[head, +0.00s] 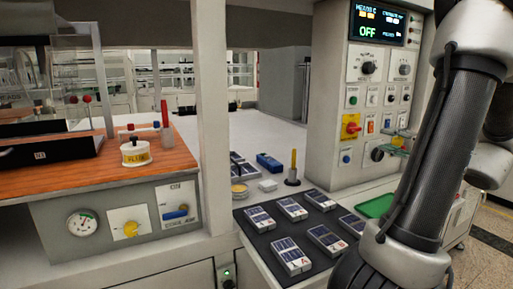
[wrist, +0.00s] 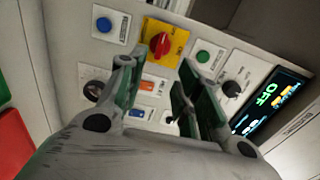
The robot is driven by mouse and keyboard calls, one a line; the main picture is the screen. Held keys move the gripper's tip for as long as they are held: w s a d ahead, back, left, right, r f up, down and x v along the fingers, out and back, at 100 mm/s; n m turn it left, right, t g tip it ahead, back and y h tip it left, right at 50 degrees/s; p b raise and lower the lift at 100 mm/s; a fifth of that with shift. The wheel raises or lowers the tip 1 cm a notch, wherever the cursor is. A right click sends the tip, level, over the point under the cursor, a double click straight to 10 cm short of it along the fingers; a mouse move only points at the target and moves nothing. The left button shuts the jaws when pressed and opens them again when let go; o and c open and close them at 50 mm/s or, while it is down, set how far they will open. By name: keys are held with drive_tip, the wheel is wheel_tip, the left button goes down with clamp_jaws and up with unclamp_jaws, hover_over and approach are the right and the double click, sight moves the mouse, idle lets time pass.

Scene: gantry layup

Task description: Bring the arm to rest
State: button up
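My gripper (wrist: 157,72) shows in the wrist view with its two fingers apart and nothing visible between them. It faces a control panel (wrist: 145,60) with a red knob on a yellow plate (wrist: 160,44) beyond the fingertips. I cannot tell the exact distance, and no contact is clear. In the head view my dark arm (head: 445,150) rises along the right side, in front of the panel's right part.
The panel's display (head: 378,22) reads OFF. A dark mat (head: 285,248) holds several blue-and-white packs, with a green pad (head: 375,206) beside it. A white post (head: 212,115) stands left of centre. A wooden bench (head: 165,160) is at left. The white table (head: 265,130) behind has free room.

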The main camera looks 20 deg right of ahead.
drive_tip(key=s+a+f+n+g+y, duration=0.2)
drive_tip(key=s+a+f+g+y, duration=0.1)
drive_tip(key=s+a+f+g, duration=0.95)
drive_tip(key=w+a+r+n+h, duration=0.1)
drive_tip(key=a+r+n+h, duration=0.1)
drive_tip(key=a+r+n, duration=0.2)
drive_tip(key=w+a+r+n+g+h, duration=0.1)
drive_tip(key=a+r+n, duration=0.3)
drive_tip(key=a+n, duration=0.7)
drive_tip(key=shift+w+h, duration=0.3)
drive_tip(key=shift+h, duration=0.5)
drive_tip(key=shift+a, duration=0.1)
